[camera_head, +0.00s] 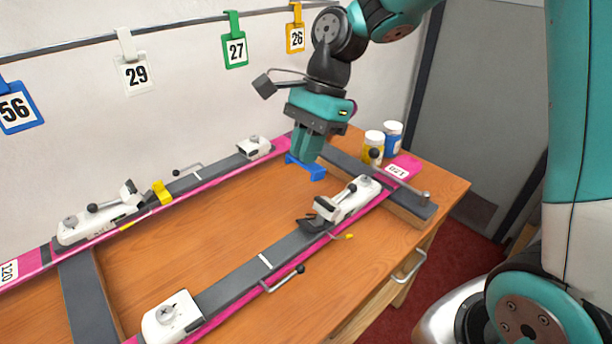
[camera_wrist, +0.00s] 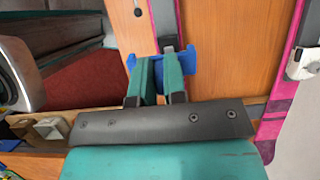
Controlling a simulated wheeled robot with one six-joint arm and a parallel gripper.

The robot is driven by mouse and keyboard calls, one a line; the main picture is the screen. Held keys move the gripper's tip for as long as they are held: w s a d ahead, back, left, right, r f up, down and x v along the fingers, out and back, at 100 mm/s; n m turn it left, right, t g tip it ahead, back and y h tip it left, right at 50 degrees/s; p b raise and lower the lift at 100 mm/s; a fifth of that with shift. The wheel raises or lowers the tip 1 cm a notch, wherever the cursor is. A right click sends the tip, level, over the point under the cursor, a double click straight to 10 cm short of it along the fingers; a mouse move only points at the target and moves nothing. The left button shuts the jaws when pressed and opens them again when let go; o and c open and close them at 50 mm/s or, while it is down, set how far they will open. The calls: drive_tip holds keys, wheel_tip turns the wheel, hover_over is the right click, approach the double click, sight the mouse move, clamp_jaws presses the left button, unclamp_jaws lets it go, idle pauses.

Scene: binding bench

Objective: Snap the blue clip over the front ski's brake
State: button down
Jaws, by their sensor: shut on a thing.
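My gripper (camera_head: 306,154) is shut on the blue clip (camera_head: 313,173) and holds it above the bench, between the two skis near their right ends. In the wrist view the clip (camera_wrist: 189,62) shows at and beyond the fingertips (camera_wrist: 158,68), which hide part of it. The front ski (camera_head: 235,282) is pink with a grey top. Its white rear binding piece (camera_head: 347,199) has a dark brake (camera_head: 310,223) beside it, below and slightly right of the clip. The clip is apart from the brake.
The back ski (camera_head: 205,182) carries white bindings and a yellow clip (camera_head: 161,192). A yellow jar (camera_head: 373,146) and a blue jar (camera_head: 393,137) stand right of my gripper. Numbered tags hang from a rail (camera_head: 180,22). Bare wood (camera_head: 190,250) lies between the skis.

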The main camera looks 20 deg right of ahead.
wheel_tip(320, 180, up, 2)
drive_tip(key=shift+a+p, duration=0.1)
drive_tip(key=shift+p, duration=0.35)
drive_tip(key=shift+w+a+p, duration=0.25)
drive_tip(key=shift+p, duration=0.55)
drive_tip(key=shift+m+h, duration=0.3)
drive_tip(key=shift+h, duration=0.4)
drive_tip(key=f+p, duration=0.1)
drive_tip(key=p, duration=0.1)
drive_tip(key=a+f+p, duration=0.1)
drive_tip(key=p, duration=0.1)
drive_tip(key=w+f+p, duration=0.1)
drive_tip(key=f+p, duration=0.1)
drive_tip(key=shift+a+p, duration=0.15)
drive_tip(key=shift+p, duration=0.2)
drive_tip(key=shift+t+h, duration=0.5)
drive_tip(key=shift+h, duration=0.1)
drive_tip(key=f, duration=0.3)
drive_tip(key=s+f, duration=0.1)
drive_tip(key=f, duration=0.3)
drive_tip(key=d+f, duration=0.1)
drive_tip(key=f, duration=0.3)
drive_tip(key=shift+s, duration=0.25)
drive_tip(key=shift+f+b, duration=0.35)
drive_tip(key=shift+f, duration=0.55)
